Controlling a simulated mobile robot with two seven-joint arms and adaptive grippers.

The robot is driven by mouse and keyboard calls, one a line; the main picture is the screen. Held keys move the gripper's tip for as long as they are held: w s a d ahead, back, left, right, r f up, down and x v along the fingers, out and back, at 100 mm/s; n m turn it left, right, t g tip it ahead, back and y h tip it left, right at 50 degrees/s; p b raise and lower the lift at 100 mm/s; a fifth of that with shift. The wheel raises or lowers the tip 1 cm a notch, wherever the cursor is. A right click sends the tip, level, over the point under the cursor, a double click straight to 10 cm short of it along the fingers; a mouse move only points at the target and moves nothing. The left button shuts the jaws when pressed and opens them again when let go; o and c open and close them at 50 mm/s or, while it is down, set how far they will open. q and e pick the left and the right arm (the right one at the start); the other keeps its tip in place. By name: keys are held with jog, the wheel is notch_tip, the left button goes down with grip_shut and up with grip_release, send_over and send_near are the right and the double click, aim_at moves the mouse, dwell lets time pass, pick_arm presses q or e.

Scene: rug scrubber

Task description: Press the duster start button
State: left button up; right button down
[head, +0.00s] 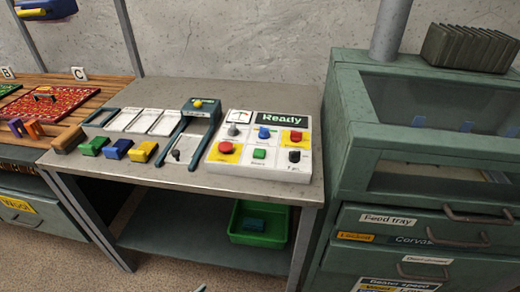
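A white control panel (214,168) with a green "Ready" display (281,118) sits at the right end of the grey table. It carries a red button on yellow (225,147), a blue button (264,133), a green button (259,154), another red button on yellow (296,136) and dark knobs. Left of it, a dark green housing (203,108) has a yellow button (197,103) on top. The small labels are too blurred to tell which is the duster start button. Neither gripper can be made out; a small pale tip at the bottom edge is unclear.
Green, blue and yellow blocks (117,148) lie along the table (238,92), near white trays (147,121). A green cabinet (347,140) with a glass front and drawers stands close right. A green bin (259,240) is on the lower shelf. Red rugs (62,101) lie left.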

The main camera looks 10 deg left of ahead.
pick_arm(q)
grip_shut()
dwell(1.2)
